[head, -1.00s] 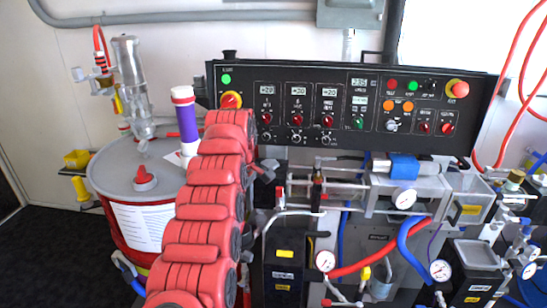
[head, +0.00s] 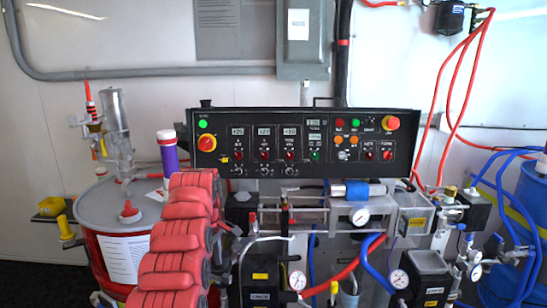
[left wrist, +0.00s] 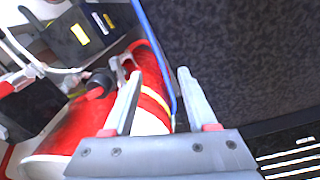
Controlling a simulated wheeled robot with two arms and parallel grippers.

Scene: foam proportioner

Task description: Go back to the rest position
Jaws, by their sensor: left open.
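My left arm, with red padded segments, rises from the bottom of the head view in front of the drum, its top just below the left end of the black control panel (head: 345,172). My left gripper shows in the left wrist view (left wrist: 157,90), with two grey fingers apart and nothing between them. In the head view its fingers are not clear behind the arm. My right gripper is not in view.
A red drum with a grey lid (head: 92,205) stands at left, with a purple and white cylinder (head: 168,158) near the arm. Gauges, hoses and a dark box (head: 427,272) fill the right. A blue drum (head: 535,205) stands at far right. Dark floor shows at lower left.

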